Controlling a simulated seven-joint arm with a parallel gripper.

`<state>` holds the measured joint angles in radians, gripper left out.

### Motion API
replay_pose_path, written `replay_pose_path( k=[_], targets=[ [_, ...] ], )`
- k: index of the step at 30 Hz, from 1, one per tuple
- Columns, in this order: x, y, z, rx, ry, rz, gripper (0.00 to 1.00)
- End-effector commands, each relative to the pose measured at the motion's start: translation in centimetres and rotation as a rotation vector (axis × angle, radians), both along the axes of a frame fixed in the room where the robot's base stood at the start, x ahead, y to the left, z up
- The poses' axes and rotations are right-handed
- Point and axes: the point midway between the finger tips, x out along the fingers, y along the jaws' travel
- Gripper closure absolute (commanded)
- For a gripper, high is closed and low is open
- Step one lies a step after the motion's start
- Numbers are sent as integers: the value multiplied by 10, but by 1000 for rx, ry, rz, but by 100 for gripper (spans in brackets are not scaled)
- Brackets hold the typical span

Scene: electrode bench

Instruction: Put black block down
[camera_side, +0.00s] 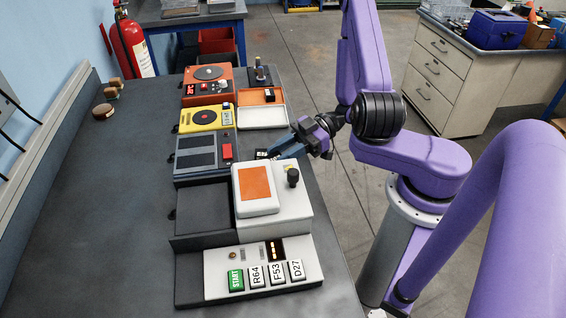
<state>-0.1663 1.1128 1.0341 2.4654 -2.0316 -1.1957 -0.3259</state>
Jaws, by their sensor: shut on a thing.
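My gripper (275,153) reaches in from the right, beside the grey two-panel unit in the middle of the bench. It is shut on a small black block (261,154) with a pale mark on it. The block is at the fingertips, just right of the grey unit (190,160) and behind the white device with the orange pad. Whether the block touches a surface below cannot be told. Another small dark block (270,95) sits in the orange tray (257,98) further back.
The white device (275,210) with an orange pad (255,182) and a black knob (292,177) stands close in front. Nearer is a button panel (220,263). Yellow (185,119) and orange (190,92) units stand behind. The bench's left side (90,190) is mostly clear.

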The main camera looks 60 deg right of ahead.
Motion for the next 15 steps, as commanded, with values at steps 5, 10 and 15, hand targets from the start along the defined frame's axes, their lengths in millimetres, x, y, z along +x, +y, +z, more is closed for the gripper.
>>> replay_pose_path(
  k=[5, 10, 15],
  targets=[
    [0, 1, -19, 3, 2, -1, 100],
    [0, 0, -33, 3, 1, 0, 100],
    [0, 0, -36, 1, 0, 0, 100]
  ],
)
